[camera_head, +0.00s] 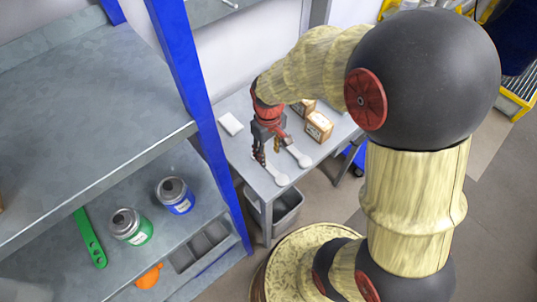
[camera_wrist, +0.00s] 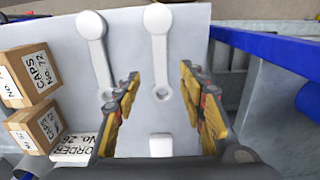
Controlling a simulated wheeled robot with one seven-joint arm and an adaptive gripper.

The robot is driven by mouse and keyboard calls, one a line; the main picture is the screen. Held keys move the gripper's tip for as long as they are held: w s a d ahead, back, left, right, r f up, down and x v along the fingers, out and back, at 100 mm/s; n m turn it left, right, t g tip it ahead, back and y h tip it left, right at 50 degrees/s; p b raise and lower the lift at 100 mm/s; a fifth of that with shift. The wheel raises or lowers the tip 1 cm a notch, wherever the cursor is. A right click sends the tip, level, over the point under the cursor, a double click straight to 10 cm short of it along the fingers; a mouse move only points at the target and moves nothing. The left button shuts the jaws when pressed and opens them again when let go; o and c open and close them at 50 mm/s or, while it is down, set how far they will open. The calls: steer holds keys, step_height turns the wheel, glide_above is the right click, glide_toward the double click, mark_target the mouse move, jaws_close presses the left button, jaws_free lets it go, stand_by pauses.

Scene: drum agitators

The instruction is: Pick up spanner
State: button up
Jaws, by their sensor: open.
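Two pale, spanner-like tools lie side by side on the grey table; I cannot tell for certain whether either is the spanner. Each has a round disc end, and the right tool (camera_wrist: 159,48) has a ring at its other end. The left tool (camera_wrist: 98,55) lies partly behind a finger. In the head view, one tool (camera_head: 281,179) shows by my gripper (camera_head: 270,156). In the wrist view, my open gripper (camera_wrist: 160,78) points down with the right tool's ring between its fingers, apparently above it and empty. A green holed tool (camera_head: 91,240) lies on the left shelf.
Small CAPS boxes (camera_wrist: 31,75) and an order card (camera_wrist: 75,146) sit to the left in the wrist view. A small white block (camera_wrist: 160,145) lies near my gripper. A blue shelf post (camera_head: 193,90) stands left of the table (camera_head: 241,155). Jars (camera_head: 131,226) occupy the shelf.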

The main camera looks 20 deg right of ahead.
mark_target(270, 168)
steer(key=shift+s+a+f, duration=0.15)
steer(key=shift+s+f, duration=0.25)
steer(key=shift+w+f+b, duration=0.25)
steer(key=shift+f+b, duration=0.05)
steer(key=shift+f, duration=0.65)
steer(key=f, duration=0.1)
steer(key=f+b, duration=0.1)
steer(key=f, duration=0.3)
steer(key=shift+s+d, duration=0.2)
steer(key=shift+s, duration=0.05)
steer(key=shift+c, duration=1)
steer(key=c, duration=0.7)
jaws_close()
